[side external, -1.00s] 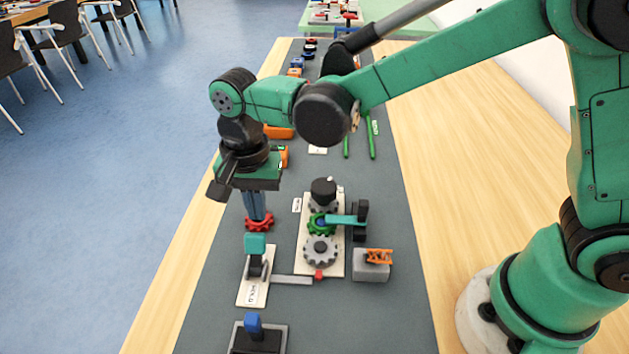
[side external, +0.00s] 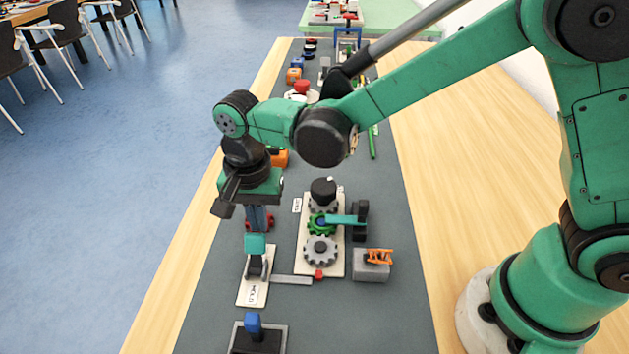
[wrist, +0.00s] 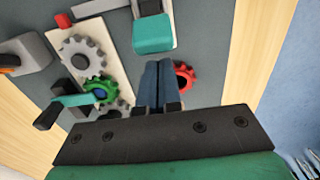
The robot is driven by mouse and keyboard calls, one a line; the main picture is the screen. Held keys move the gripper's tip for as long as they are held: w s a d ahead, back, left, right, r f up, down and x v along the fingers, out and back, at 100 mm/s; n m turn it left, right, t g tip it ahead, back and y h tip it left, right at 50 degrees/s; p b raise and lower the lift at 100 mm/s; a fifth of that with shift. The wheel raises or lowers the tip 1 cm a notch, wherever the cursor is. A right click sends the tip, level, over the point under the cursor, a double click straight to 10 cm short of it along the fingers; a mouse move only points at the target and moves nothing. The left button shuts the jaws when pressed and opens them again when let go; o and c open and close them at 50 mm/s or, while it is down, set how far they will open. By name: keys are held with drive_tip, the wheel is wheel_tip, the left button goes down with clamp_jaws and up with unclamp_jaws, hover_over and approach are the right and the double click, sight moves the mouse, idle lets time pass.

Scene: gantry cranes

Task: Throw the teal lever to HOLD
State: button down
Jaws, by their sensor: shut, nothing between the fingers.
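The teal lever (side external: 255,244) stands on a pale base plate (side external: 243,291) with a white HOLD label (side external: 253,293) at its near end. In the wrist view the teal lever handle (wrist: 153,34) is just beyond the fingertips. My gripper (side external: 256,229) is shut and empty, pointing down right behind the lever handle. Its fingers show in the wrist view (wrist: 156,72), close together. In the side view the fingertips are partly hidden behind the handle, so I cannot tell if they touch it.
A red gear (wrist: 184,77) lies beside the fingers. A gear board (side external: 334,269) with grey and green gears stands to the right. A grey block with an orange piece (side external: 371,268) is farther right. A blue-handled switch (side external: 253,324) sits nearer the camera.

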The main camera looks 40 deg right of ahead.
sight(253, 243)
drive_tip(key=shift+s+a, duration=1.2)
drive_tip(key=shift+a, duration=0.05)
drive_tip(key=shift+w+d, duration=0.4)
drive_tip(key=shift+d, duration=0.05)
drive_tip(key=shift+r, duration=3.5)
drive_tip(key=s+d+r+n+t, duration=0.1)
drive_tip(key=s+d+n+t, duration=0.1)
drive_tip(key=d, duration=0.7)
drive_tip(key=s+d+r+n+t, duration=0.1)
drive_tip(key=s+d+n+t, duration=0.2)
drive_tip(key=d+n+t, duration=0.2)
drive_tip(key=shift+d+r+n, duration=0.15)
drive_tip(key=shift+d+n, duration=0.85)
drive_tip(key=shift+d, duration=1)
